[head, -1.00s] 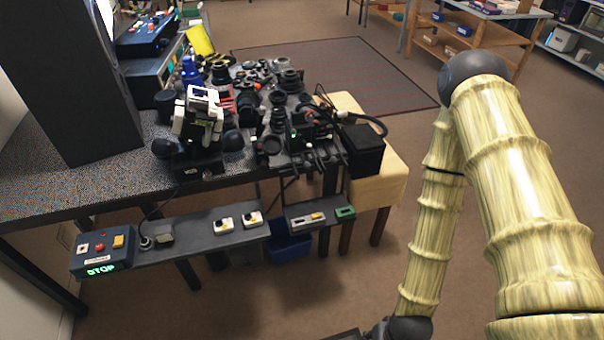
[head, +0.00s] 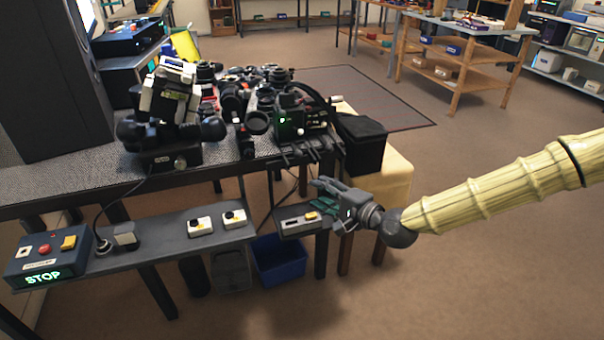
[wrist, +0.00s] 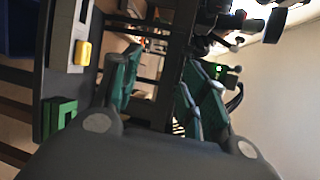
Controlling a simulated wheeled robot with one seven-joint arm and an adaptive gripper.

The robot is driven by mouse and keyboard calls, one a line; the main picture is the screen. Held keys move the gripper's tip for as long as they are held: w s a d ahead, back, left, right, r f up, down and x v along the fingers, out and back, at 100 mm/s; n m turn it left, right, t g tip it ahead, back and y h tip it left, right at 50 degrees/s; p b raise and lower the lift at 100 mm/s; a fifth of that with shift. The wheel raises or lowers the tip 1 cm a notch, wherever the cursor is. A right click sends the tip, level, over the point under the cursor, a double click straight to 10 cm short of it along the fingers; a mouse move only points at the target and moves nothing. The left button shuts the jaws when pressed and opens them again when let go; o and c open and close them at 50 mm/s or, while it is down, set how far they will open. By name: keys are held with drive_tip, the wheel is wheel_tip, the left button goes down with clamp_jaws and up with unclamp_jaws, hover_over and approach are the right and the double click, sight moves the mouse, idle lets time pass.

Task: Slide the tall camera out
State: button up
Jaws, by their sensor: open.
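My gripper (head: 321,195) is open and empty in the head view, in front of the bench by the right end of the low shelf. Its two green-padded fingers show apart in the wrist view (wrist: 160,82), with nothing between them. I cannot tell for sure which item is the tall camera. A tall black-and-white device (head: 172,92) stands on the bench's front left, well left of my gripper. A dark unit with a green light (head: 292,118) sits at the bench's right front, above and left of my gripper, among cables and lens parts.
The low shelf (head: 170,236) carries a STOP box (head: 45,258) and several small switch boxes. A blue bin (head: 280,262) is below. The carpet at the right front is clear.

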drive_tip(key=t+b, duration=0.1)
drive_tip(key=t, duration=0.1)
approach(301, 156)
drive_tip(key=d, duration=0.1)
drive_tip(key=b+x, duration=0.2)
drive_tip(key=x, duration=0.8)
drive_tip(key=shift+a+m+y, duration=0.35)
drive_tip(key=shift+m+y, duration=0.05)
clamp_jaws()
